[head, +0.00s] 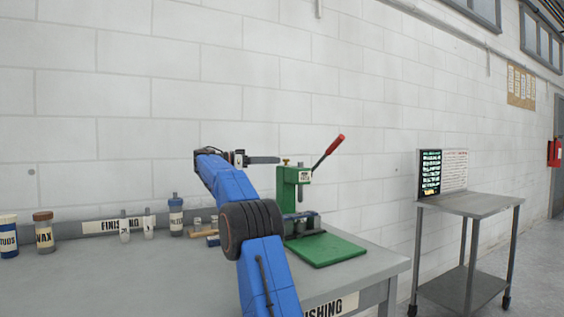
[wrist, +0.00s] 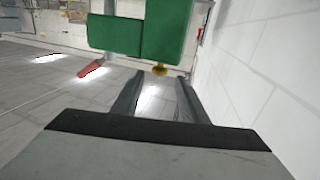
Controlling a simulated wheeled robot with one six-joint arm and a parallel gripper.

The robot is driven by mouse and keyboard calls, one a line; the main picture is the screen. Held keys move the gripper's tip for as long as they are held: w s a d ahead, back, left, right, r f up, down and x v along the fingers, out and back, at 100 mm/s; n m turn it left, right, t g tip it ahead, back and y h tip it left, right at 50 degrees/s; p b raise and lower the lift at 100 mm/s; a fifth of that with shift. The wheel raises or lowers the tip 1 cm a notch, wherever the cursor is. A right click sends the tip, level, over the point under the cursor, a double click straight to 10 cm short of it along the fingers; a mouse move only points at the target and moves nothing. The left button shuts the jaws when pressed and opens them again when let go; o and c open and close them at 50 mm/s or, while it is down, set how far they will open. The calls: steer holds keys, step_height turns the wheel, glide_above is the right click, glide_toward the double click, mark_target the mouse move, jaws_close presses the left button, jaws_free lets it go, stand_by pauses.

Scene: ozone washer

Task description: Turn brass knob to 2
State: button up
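The brass knob (head: 286,162) sits on top of the green press (head: 287,190) at the back of the bench. In the wrist view the brass knob (wrist: 160,70) hangs below the green body (wrist: 168,30), so that picture looks upside down. My gripper (head: 279,160) points right, level with the knob and just left of it. In the wrist view my gripper (wrist: 159,77) is open and empty, with the knob lined up between the fingertips, seemingly just beyond them. A label (head: 304,177) on the press is too small to read, and no dial numbers are readable.
The press has a red-handled lever (head: 335,144) rising to the right. A green base plate (head: 325,250) lies on the grey bench (head: 190,270). A metal cart (head: 470,206) stands apart at right.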

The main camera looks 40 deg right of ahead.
steer(key=shift+v, duration=0.9)
steer(key=shift+a+r, duration=0.1)
steer(key=shift+a, duration=0.05)
steer(key=s+a+n+t+h, duration=0.2)
steer(key=s+a+n+t, duration=0.1)
steer(key=a+n+t, duration=0.3)
steer(key=s+d+m+t, duration=0.1)
steer(key=d, duration=1.6)
steer(key=shift+s, duration=0.2)
steer(key=shift+d, duration=0.15)
